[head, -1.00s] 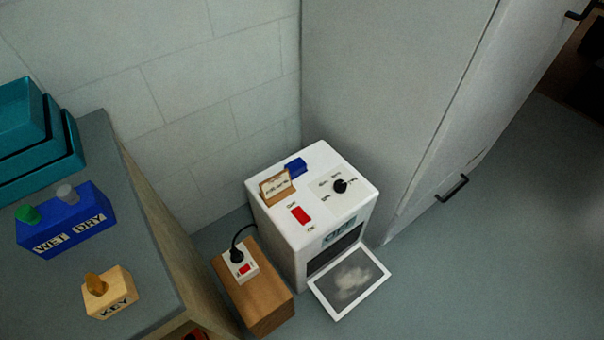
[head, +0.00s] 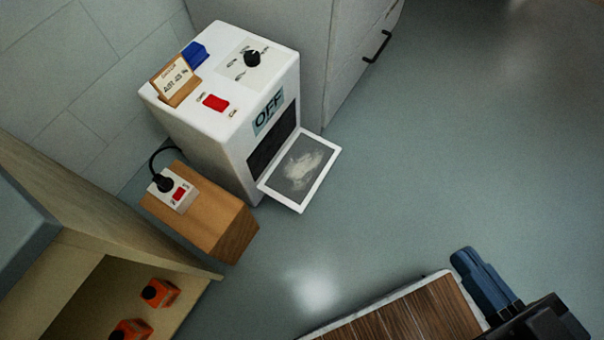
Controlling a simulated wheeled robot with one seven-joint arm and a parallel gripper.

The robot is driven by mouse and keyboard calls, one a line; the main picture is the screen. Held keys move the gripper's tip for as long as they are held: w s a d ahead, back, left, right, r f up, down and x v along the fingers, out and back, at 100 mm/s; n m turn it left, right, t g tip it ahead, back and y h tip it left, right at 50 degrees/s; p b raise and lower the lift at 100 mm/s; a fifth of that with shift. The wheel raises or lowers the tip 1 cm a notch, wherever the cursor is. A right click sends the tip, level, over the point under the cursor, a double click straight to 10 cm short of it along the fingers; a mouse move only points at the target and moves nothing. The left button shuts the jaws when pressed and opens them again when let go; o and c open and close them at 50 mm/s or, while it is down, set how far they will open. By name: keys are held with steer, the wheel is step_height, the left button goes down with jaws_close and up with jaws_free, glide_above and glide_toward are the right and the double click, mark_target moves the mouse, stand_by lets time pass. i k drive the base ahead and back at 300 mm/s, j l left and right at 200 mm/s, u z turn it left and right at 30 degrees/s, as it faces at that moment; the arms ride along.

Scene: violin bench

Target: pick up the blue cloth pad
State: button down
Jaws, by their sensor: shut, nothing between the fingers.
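A small blue piece, which looks like the blue cloth pad (head: 195,54), lies on the back left of the white machine's top, behind a small sign. It is too small to make out its weave. My gripper (head: 472,268) is at the lower right edge of the view, dark blue and black. Its fingers are together with nothing held. It is far from the blue pad, across open floor, and partly cut off by the frame.
The white machine (head: 190,115) has a red switch, a knob, an OFF label and an open lower flap (head: 300,170). A wooden block (head: 215,220) with a plugged socket stands beside it. A wood-topped surface (head: 405,325) is at bottom. The floor between is clear.

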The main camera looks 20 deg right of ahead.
mark_target(195, 54)
steer(key=i+l+u, duration=0.25)
steer(key=i+l, duration=0.25)
steer(key=i+l+u, duration=0.25)
steer(key=i+l, duration=0.2)
steer(key=l+u, duration=0.1)
steer(key=u, duration=0.65)
